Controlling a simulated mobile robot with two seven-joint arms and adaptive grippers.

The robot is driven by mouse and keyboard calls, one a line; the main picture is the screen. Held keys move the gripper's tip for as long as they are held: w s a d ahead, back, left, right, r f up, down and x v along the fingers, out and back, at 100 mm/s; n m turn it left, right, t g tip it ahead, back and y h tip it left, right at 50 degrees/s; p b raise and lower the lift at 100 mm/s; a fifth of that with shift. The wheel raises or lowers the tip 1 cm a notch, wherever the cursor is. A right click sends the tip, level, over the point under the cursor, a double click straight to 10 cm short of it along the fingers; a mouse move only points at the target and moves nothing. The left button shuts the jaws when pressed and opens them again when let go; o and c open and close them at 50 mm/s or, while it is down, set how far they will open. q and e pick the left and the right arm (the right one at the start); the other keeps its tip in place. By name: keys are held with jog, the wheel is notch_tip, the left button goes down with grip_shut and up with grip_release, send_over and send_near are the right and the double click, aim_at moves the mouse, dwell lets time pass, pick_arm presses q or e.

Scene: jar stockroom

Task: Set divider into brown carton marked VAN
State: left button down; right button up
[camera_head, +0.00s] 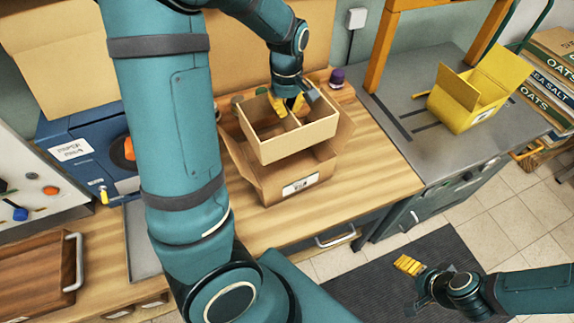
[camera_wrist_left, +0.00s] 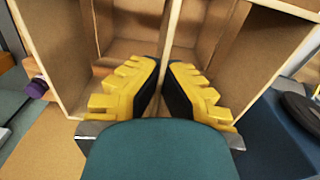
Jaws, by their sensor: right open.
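The divider (camera_head: 295,143), a pale brown frame with crossing partitions, is over the open top of the brown carton (camera_head: 262,187). The carton stands on the wooden counter with flaps spread and a white label whose text is too small to read. The divider hides most of the opening; I cannot tell whether its lower edge is inside. My left gripper (camera_head: 288,108) is shut on the divider's middle partition. In the left wrist view, its yellow fingers (camera_wrist_left: 166,72) lie either side of that partition (camera_wrist_left: 173,28). My right gripper (camera_head: 411,268) is open and empty, away from the carton above the floor.
A yellow carton (camera_head: 450,107) stands open on the grey bench (camera_head: 400,75) at right. A purple-capped jar (camera_head: 337,77) and other small items are behind the divider. A blue machine (camera_head: 80,145) and wooden tray (camera_head: 35,275) are at left. The counter's front right is clear.

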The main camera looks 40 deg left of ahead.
pick_arm(q)
jog(key=shift+s+d+f+b, duration=0.1)
jog(key=shift+f+b, duration=1.45)
jog(key=shift+f, duration=7.6)
jog(key=shift+f+b, duration=0.45)
jog(key=shift+f, duration=0.1)
jog(key=c, duration=1.1)
grip_release()
jog(key=shift+c, duration=0.2)
